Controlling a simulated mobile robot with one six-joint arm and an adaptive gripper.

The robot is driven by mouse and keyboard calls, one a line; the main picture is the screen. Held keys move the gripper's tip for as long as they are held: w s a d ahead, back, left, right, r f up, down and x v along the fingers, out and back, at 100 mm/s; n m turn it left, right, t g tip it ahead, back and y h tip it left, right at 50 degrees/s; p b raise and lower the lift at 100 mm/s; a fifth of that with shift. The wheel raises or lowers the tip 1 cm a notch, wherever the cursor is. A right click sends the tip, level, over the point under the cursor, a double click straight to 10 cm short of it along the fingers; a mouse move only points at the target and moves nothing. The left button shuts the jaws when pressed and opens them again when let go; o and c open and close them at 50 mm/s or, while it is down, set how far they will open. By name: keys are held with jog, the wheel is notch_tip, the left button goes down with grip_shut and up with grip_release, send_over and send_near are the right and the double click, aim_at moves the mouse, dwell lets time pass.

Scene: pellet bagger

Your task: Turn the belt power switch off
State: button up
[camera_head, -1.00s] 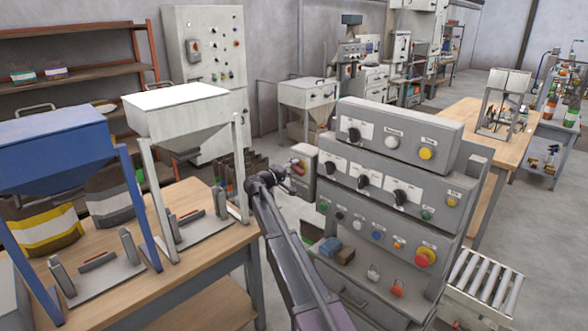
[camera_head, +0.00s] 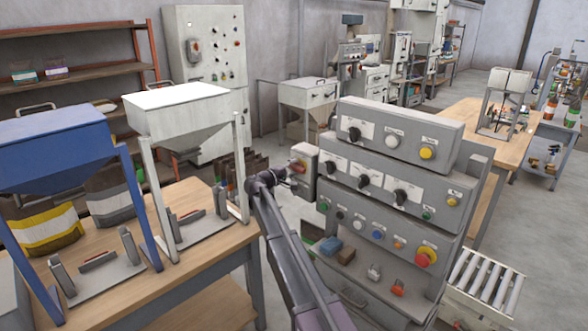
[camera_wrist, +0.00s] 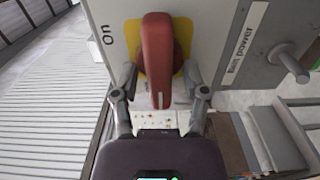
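The belt power switch is a red lever (camera_wrist: 157,60) on a yellow plate (camera_wrist: 188,48), on the face of a grey box (camera_head: 304,187). In the wrist view the lever points down the picture toward my gripper. A "Belt power" label (camera_wrist: 243,45) is right of it, and the word "on" (camera_wrist: 106,36) is at its left. My gripper (camera_wrist: 160,78) is open, with one finger on each side of the lever and small gaps between. In the head view my gripper (camera_head: 285,173) is at the box, small and partly hidden.
The grey control panel (camera_head: 385,180) with several knobs and buttons stands right of the switch box. A wooden table with a blue hopper (camera_head: 55,150) and a white hopper (camera_head: 180,112) is at the left. A round peg (camera_wrist: 289,64) sticks out near the label.

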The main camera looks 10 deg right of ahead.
dwell(0.4)
jog(key=v, duration=1.2)
dwell(0.3)
jog(key=s+d+f+m+g+y, duration=0.25)
jog(key=s+d+f, duration=0.35)
jog(key=s, duration=0.3)
jog(key=s+d+f+m+g+y, duration=0.2)
jog(key=s+d+f+g+y, duration=0.15)
jog(key=s+d+f, duration=0.35)
jog(key=s+a+f+m+g+y, duration=0.1)
jog(key=s+f+y, duration=0.1)
jog(key=s, duration=0.5)
jog(key=s+f+m+g+y, duration=0.1)
jog(key=s+g+y, duration=0.1)
jog(key=s, duration=0.6)
jog(key=s+a+f+m+g+y, duration=0.1)
jog(key=s+y, duration=0.3)
jog(key=s, duration=0.4)
jog(key=shift+a+f+g+y, duration=0.3)
jog(key=shift+a+f, duration=0.05)
jog(key=shift+f, duration=0.45)
